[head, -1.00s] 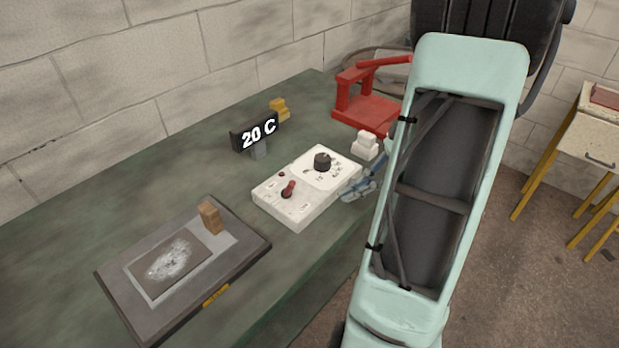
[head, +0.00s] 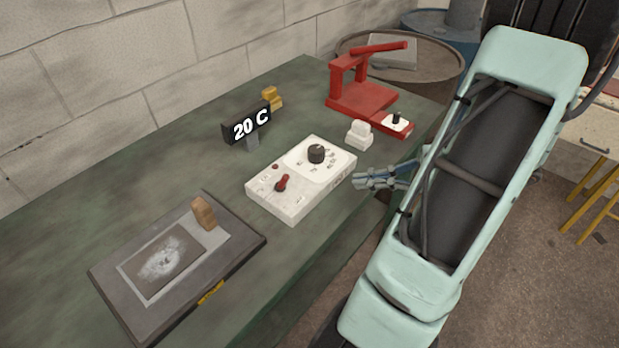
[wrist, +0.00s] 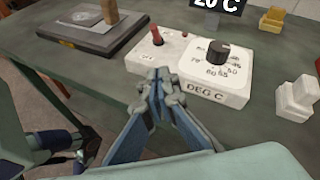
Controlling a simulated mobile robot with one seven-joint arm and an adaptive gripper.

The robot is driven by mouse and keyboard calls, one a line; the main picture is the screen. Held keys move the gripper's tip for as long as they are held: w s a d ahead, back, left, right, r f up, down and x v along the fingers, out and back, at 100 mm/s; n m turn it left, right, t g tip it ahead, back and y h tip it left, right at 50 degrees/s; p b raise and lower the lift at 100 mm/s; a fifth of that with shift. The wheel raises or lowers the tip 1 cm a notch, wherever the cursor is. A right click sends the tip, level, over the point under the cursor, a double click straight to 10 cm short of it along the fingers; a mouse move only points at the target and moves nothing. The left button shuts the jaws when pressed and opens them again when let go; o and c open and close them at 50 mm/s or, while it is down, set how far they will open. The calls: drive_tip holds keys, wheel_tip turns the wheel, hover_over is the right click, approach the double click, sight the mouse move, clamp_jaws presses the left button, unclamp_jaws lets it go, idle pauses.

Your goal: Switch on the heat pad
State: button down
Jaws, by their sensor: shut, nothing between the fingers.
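The heat pad (head: 104,280) is a dark flat slab on the bench's near left, with a grey printed sheet and a wooden-handled block on it. It also shows in the wrist view (wrist: 68,43). The white control box (head: 262,205) has a red toggle switch (head: 282,183), a small red lamp (head: 275,167) and a black dial (head: 316,153). The switch (wrist: 157,36) and dial (wrist: 219,52) also show in the wrist view. A black display (head: 248,124) reads 20 C. My gripper (head: 358,180) is shut and empty, just right of the box and apart from the switch.
A red press (head: 362,98) with a small white dial panel stands at the back right. A white stepped block (head: 359,135) is behind my gripper. A yellow block (head: 271,97) stands behind the display. The green bench top (head: 165,185) is clear between pad and display.

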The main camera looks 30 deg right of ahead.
sight(283, 182)
drive_tip(key=x, duration=1)
drive_tip(key=shift+a, duration=0.1)
drive_tip(key=shift+w+a+r, duration=0.25)
drive_tip(key=shift+w+a, duration=0.1)
drive_tip(key=shift+a, duration=0.15)
drive_tip(key=shift+w+a+r, duration=0.3)
drive_tip(key=shift+a, duration=0.15)
drive_tip(key=shift+w+a+r, duration=0.25)
drive_tip(key=shift+w+a, duration=0.1)
drive_tip(key=shift+a, duration=0.2)
drive_tip(key=shift+p, duration=0.4)
drive_tip(key=shift+w+r+g+p, duration=0.1)
drive_tip(key=shift+r+g+p, duration=0.15)
drive_tip(key=shift+p, duration=0.25)
